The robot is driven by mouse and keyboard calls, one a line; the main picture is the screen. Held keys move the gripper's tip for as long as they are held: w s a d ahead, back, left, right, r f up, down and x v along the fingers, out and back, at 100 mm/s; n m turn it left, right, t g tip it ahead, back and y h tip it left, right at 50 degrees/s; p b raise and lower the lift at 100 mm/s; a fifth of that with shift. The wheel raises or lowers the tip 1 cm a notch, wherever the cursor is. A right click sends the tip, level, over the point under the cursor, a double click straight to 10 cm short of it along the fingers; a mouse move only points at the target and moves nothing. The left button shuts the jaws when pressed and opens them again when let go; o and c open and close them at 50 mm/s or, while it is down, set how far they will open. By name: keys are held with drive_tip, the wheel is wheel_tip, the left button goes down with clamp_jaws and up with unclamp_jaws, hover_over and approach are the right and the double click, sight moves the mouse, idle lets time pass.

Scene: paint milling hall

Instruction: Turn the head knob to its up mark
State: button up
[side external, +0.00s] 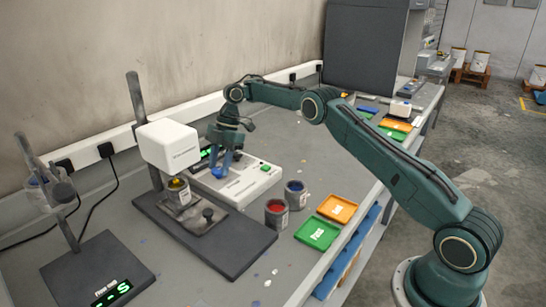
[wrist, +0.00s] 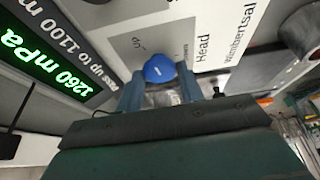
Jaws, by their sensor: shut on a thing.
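The head knob (wrist: 160,69) is blue and round, with a small pale mark on its face. It sits on a grey plate lettered "up" and "lowers", next to the word "Head" on a white control box (side external: 258,182). My gripper (wrist: 160,88) has its two blue-grey fingers on either side of the knob and is shut on it. Which way the knob's mark points is too small to tell.
A green readout (wrist: 42,55) shows 1260 mPa beside the knob. Red (side external: 277,214) and blue (side external: 295,194) paint cans stand in front of the box, near a green tray (side external: 317,234) and an orange tray (side external: 337,208). A dark post (side external: 137,100) rises behind the head.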

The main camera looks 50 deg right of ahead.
drive_tip(key=shift+a+r, duration=0.1)
drive_tip(key=shift+a, duration=0.05)
drive_tip(key=o, duration=1)
drive_tip(key=shift+m, duration=0.5)
drive_tip(key=shift+s+m+t, duration=0.1)
drive_tip(key=shift+m+t, duration=0.3)
drive_tip(key=shift+m, duration=0.2)
